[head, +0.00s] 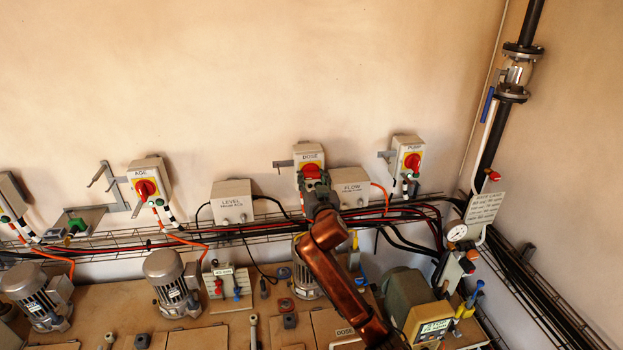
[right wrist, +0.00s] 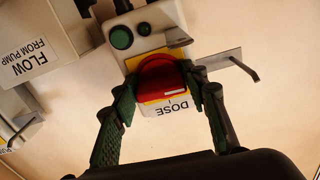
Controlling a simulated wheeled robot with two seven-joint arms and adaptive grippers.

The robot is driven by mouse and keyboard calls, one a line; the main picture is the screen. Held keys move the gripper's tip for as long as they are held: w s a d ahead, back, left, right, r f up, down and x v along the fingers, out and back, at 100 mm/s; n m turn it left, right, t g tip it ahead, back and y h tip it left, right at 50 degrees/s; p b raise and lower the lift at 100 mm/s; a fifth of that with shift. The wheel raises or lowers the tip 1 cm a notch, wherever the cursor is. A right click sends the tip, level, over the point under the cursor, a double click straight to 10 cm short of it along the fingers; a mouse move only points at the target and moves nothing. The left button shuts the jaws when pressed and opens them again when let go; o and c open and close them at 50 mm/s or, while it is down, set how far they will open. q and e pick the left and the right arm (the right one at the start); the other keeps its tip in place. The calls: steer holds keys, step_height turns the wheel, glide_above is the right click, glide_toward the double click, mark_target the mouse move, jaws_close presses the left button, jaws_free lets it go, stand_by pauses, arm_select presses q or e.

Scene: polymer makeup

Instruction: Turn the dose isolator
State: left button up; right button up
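The dose isolator is a light grey box (head: 307,152) labelled DOSE, mounted on the wall, with a red rotary knob (head: 311,171) on a yellow plate. In the right wrist view the red knob (right wrist: 162,80) fills the space between my two green-grey fingers, and the DOSE label appears upside down. My right gripper (head: 316,188) is at the knob, one fingertip at each side; it also shows in the right wrist view (right wrist: 163,84). I cannot tell whether the fingers press on the knob. It partly hides the box's lower part. My left gripper is not in view.
The FLOW box (head: 350,188) sits close to the right, the LEVEL box (head: 232,202) to the left. AGE (head: 145,190) and PUMP (head: 410,163) isolators flank them. A cable tray (head: 200,238) with cables runs below. The wall above is clear.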

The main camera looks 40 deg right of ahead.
steer(key=c, duration=0.6)
steer(key=shift+r+n+p, duration=0.1)
steer(key=shift+n+p, duration=0.3)
steer(key=shift+p, duration=0.2)
steer(key=o, duration=1.1)
steer(key=shift+o, duration=0.3)
steer(key=shift+s, duration=0.1)
steer(key=v, duration=1.2)
